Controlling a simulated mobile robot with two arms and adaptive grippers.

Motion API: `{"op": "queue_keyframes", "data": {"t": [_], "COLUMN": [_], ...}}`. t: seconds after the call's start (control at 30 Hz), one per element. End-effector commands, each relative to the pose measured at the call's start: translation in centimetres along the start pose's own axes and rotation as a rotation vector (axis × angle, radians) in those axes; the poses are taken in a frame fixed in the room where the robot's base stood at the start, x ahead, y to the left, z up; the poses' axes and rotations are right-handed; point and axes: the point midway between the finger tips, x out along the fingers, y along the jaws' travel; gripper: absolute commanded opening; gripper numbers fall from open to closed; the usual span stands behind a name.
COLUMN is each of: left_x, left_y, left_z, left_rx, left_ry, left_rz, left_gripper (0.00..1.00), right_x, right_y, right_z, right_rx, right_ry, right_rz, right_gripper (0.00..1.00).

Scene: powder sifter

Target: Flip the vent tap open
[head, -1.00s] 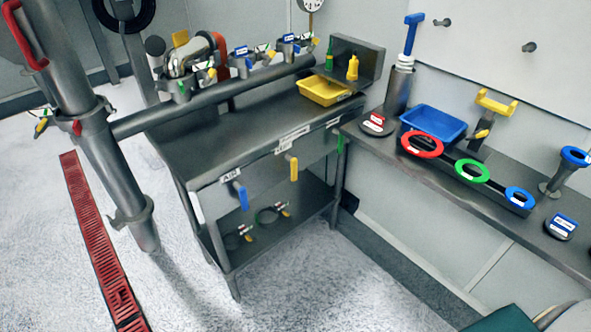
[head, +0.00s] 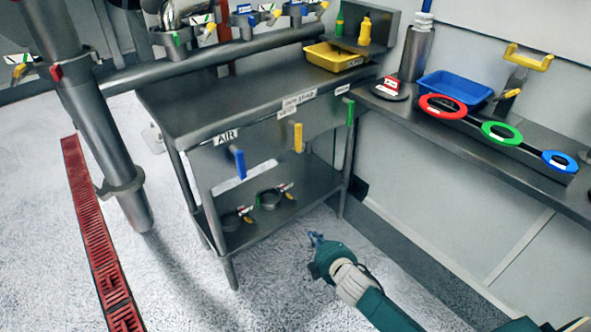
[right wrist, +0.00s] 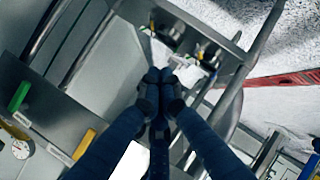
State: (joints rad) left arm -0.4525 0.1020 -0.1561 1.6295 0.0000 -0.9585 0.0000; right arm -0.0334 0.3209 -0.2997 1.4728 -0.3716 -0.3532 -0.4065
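Three tap handles hang along the front of the steel table: a blue one (head: 240,163) by the label AIR, a yellow one (head: 298,138) by the label WATER, and a green one (head: 350,112) at the right end. The small label (head: 342,89) near the green handle is too small to read, so I cannot confirm which tap is the vent. My right gripper (head: 317,240) is below and in front of the table, apart from all handles. In the right wrist view its fingertips (right wrist: 160,84) meet with nothing seen between them. The green handle (right wrist: 19,97) and yellow handle (right wrist: 84,144) show at left there. My left gripper is out of view.
The steel table (head: 190,115) has a lower shelf with hose fittings (head: 268,198). A pipe column (head: 95,120) stands left. A side bench at right holds a blue tray (head: 455,90) and coloured rings (head: 443,107).

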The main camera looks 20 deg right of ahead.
Motion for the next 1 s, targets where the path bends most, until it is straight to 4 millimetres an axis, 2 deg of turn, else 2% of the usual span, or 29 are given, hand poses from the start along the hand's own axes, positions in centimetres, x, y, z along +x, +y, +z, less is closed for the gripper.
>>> {"op": "queue_keyframes", "data": {"t": [0.03, 0.1, 0.2, 0.33, 0.43, 0.6, 0.87, 1.0], "left_x": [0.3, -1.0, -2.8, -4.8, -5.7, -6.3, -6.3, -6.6], "left_y": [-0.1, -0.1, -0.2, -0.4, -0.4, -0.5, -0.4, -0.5], "left_z": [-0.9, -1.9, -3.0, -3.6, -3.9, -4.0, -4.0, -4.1], "left_rx": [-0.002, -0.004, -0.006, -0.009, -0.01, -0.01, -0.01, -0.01], "left_ry": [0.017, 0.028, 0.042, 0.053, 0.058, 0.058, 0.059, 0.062], "left_rz": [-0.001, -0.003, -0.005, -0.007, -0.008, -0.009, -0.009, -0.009], "left_gripper": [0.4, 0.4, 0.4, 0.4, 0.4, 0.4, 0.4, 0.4], "right_x": [0.8, 0.3, -1.2, -3.2, -4.3, -4.8, -4.7, -3.7], "right_y": [2.7, 7.0, 11.7, 15.5, 17.1, 17.8, 17.8, 18.2], "right_z": [-1.9, -4.6, -8.0, -10.8, -12.0, -12.6, -12.6, -12.8], "right_rx": [-0.074, -0.167, -0.276, -0.37, -0.406, -0.422, -0.419, -0.418], "right_ry": [0.047, 0.092, 0.14, 0.173, 0.184, 0.188, 0.188, 0.188], "right_rz": [0.079, 0.175, 0.293, 0.401, 0.446, 0.464, 0.463, 0.463], "right_gripper": [0.0, 0.0, 0.0, 0.0, 0.0, 0.0, 0.0, 0.0]}}
